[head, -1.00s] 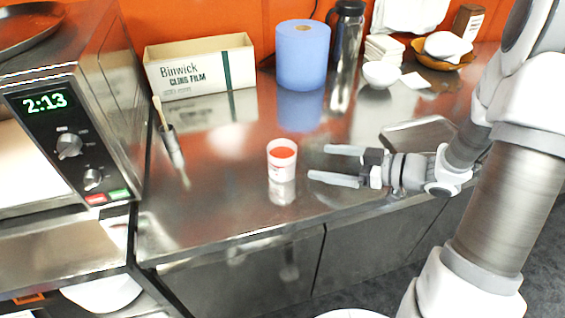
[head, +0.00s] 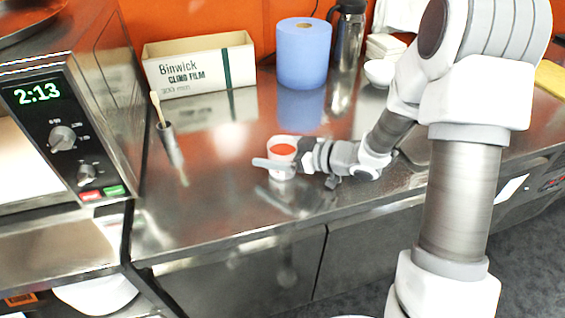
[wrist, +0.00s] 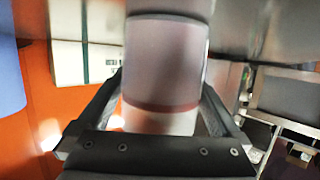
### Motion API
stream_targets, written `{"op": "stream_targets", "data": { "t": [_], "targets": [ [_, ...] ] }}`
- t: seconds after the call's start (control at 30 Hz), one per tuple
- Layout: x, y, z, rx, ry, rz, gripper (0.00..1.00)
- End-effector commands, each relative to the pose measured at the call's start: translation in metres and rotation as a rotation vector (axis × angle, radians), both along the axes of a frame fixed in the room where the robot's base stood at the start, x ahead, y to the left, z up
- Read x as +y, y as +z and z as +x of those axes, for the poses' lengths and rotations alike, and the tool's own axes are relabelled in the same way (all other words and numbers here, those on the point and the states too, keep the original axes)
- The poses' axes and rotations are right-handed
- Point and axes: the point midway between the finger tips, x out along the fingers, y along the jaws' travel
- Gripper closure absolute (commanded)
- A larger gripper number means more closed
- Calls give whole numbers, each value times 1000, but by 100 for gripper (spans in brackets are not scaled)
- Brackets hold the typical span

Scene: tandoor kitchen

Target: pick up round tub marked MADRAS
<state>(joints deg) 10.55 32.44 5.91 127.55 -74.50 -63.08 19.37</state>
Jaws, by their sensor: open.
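A round white tub (head: 282,150) with a red-orange top stands upright on the steel counter in the head view. In the wrist view the tub (wrist: 165,65) fills the middle, with a pale label and a dark red band; no lettering is readable. My gripper (head: 272,155) is open, with its fingers reaching around the tub, one on the near side and one on the far side. In the wrist view a finger lies on each side of the tub. I cannot tell whether either finger touches it.
A microwave (head: 70,130) stands at the left, with a small holder and brush (head: 164,125) beside it. A cling film box (head: 200,68), a blue paper roll (head: 303,55) and a dark flask (head: 347,40) stand behind.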

Motion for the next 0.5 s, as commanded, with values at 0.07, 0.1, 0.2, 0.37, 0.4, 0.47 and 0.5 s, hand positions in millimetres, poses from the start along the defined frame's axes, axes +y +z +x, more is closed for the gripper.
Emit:
{"op": "stream_targets", "data": {
  "t": [0.07, 0.1, 0.2, 0.37, 0.4, 0.47, 0.5],
  "targets": [
    [4, -2, 2, 1, 1, -1, 0],
    [5, -2, 2, 1, 1, -1, 0],
    [4, -1, 2, 0, 0, -1, 0],
    [4, -1, 2, 0, 0, -1, 16],
    [4, -1, 2, 0, 0, 0, 23],
    [4, -1, 2, 0, 0, 0, 34],
    [4, -1, 2, 0, 0, 0, 41]
  ]
}}
